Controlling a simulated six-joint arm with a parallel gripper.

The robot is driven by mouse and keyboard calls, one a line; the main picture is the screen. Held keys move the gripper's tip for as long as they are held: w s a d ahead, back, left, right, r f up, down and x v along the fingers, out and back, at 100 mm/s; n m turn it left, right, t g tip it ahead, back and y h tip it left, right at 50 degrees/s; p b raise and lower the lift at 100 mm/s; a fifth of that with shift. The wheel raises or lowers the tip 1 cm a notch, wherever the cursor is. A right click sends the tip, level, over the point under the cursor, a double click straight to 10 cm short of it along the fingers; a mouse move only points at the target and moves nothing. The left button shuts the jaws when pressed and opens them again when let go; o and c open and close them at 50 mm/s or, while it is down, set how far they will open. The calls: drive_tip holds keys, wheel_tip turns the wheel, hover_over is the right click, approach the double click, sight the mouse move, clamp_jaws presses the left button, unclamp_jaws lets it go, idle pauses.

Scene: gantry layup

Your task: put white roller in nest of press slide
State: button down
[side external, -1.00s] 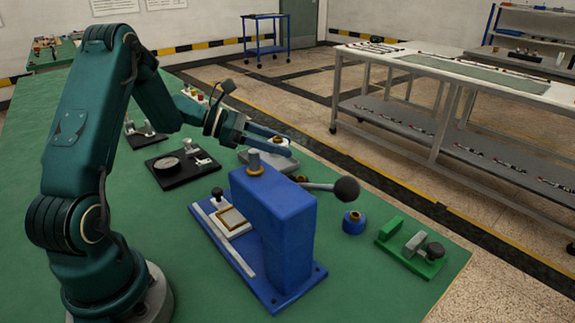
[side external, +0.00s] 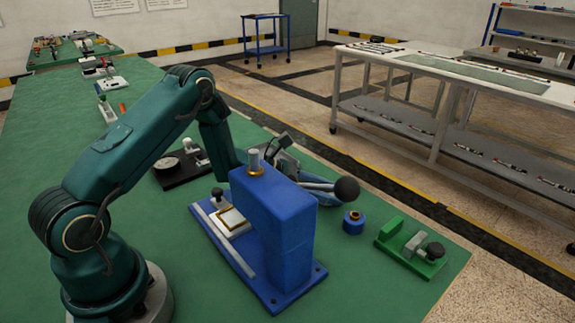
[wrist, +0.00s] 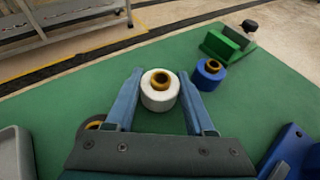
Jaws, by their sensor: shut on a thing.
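The white roller (wrist: 158,97), with a brass core, sits between the two blue fingers of my gripper (wrist: 160,76) in the wrist view. My gripper is shut on it. A corner of the press (wrist: 296,146) shows at the lower right of the wrist view.
A blue roller (side external: 353,223) with a brass core and a green fixture (side external: 410,246) stand right of the press. A dark brass-ringed part (wrist: 93,123) is half hidden by my left finger.

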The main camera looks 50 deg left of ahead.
drive_tip(key=shift+f, duration=0.45)
drive_tip(key=shift+f, duration=0.3)
drive_tip(key=shift+c, duration=1.3)
unclamp_jaws()
drive_tip(key=shift+r, duration=0.1)
drive_tip(key=v, duration=1.1)
drive_tip(key=shift+s+r, duration=0.1)
drive_tip(key=shift+s, duration=0.1)
drive_tip(key=shift+o, duration=0.4)
drive_tip(key=shift+s+a+r, duration=0.1)
drive_tip(key=shift+s+a, duration=0.05)
drive_tip(key=shift+s, duration=0.15)
